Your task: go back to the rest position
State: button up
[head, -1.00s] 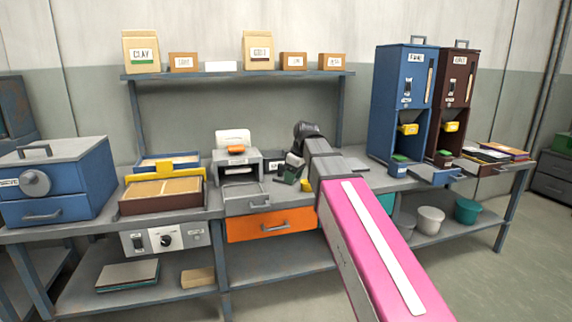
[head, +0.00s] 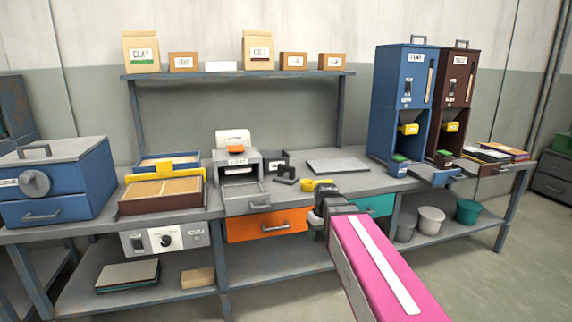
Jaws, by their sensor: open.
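My pink arm reaches in from the lower right of the head view. My gripper (head: 314,228) is the dark part at its far end, in front of the bench's front edge, near the orange drawer (head: 268,225). It is open, and I see nothing held in it. Its fingers are small and partly hidden by my wrist. A small black object (head: 286,174) and a yellow object (head: 318,185) lie on the grey bench (head: 375,183) behind the gripper, apart from it.
A small grey machine (head: 238,170) stands left of the black object. A flat grey plate (head: 338,166) lies at the back. Blue (head: 400,100) and brown (head: 455,95) dispensers stand at right. A teal drawer (head: 380,205) is under the bench. The floor at right is clear.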

jog(key=s+d+f+m+h, duration=0.1)
jog(key=s+d+f+m, duration=0.4)
jog(key=s+f, duration=0.5)
notch_tip(320, 180, down, 3)
jog(key=shift+s+d+f+g, duration=0.15)
jog(key=shift+d+g, duration=0.15)
jog(key=shift+d, duration=0.55)
